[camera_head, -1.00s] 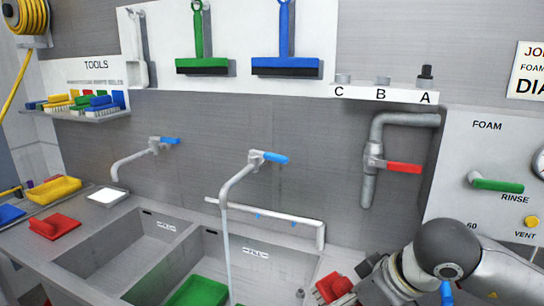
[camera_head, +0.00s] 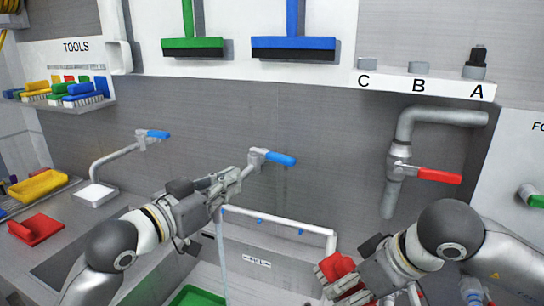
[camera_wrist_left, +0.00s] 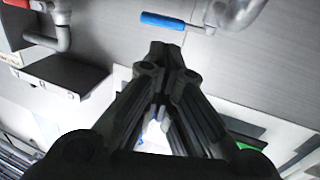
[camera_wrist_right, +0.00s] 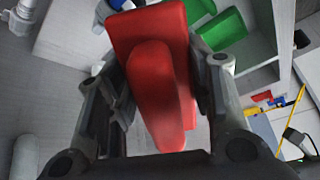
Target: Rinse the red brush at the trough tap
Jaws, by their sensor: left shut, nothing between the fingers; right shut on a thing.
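The red brush (camera_head: 342,268) is held by my right gripper (camera_head: 350,285) over the right side of the trough. In the right wrist view the brush (camera_wrist_right: 150,75) lies between the fingers, handle towards the camera. My left gripper (camera_head: 238,178) is shut and empty beside the trough tap, covering much of its spout. The tap's blue lever (camera_head: 280,158) sticks out to the right. In the left wrist view the lever (camera_wrist_left: 163,21) is just beyond the shut fingertips (camera_wrist_left: 160,52), apparently without contact. A thin pale stream, seemingly water (camera_head: 222,255), falls below the tap.
A second tap with a blue lever (camera_head: 158,134) is further left. A grey pipe with a red-handled valve (camera_head: 438,176) is on the wall at right. A white rail (camera_head: 285,223) crosses behind the basin. A green container (camera_head: 197,297) sits in the trough.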

